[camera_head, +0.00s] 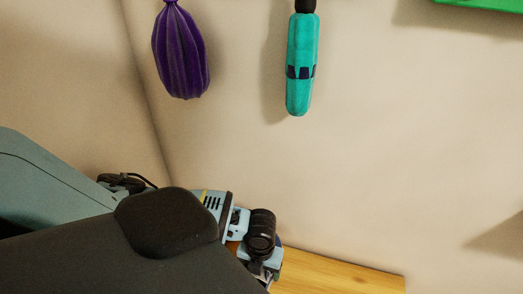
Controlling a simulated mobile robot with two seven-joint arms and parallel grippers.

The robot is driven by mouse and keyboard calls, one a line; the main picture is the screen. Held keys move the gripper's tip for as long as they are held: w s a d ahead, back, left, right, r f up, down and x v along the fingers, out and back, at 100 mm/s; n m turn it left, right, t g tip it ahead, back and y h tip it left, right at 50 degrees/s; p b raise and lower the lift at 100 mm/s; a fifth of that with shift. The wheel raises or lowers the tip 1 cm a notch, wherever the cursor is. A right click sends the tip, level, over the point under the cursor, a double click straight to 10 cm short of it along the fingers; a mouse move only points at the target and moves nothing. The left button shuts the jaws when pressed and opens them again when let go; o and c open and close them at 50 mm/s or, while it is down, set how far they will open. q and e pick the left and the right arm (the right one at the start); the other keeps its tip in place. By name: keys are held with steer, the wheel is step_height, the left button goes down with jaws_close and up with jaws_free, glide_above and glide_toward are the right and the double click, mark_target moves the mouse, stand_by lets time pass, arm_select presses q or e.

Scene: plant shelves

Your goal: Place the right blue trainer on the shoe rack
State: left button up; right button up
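No blue trainer is visible in the head view. A light wooden surface (335,278) shows at the bottom edge against the wall; I cannot tell whether it is part of the shoe rack. My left arm comes in from the lower left. The end of my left gripper (268,277) shows only in part, beside the left end of the visible wood. Its fingers are hidden by the arm and the frame edge, so I cannot see whether it is open or holds anything. My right gripper is not in view.
A purple folded umbrella-like object (181,52) and a teal one (301,65) hang in front of the beige wall (400,130). A green object (485,4) is cut off at the top right. A wall corner runs down the left side.

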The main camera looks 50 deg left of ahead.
arm_select(q)
steer(key=shift+f, duration=1.95)
steer(key=shift+w+a+f, duration=0.1)
steer(key=shift+w+f, duration=0.15)
steer(key=o, duration=1.2)
steer(key=shift+f, duration=0.1)
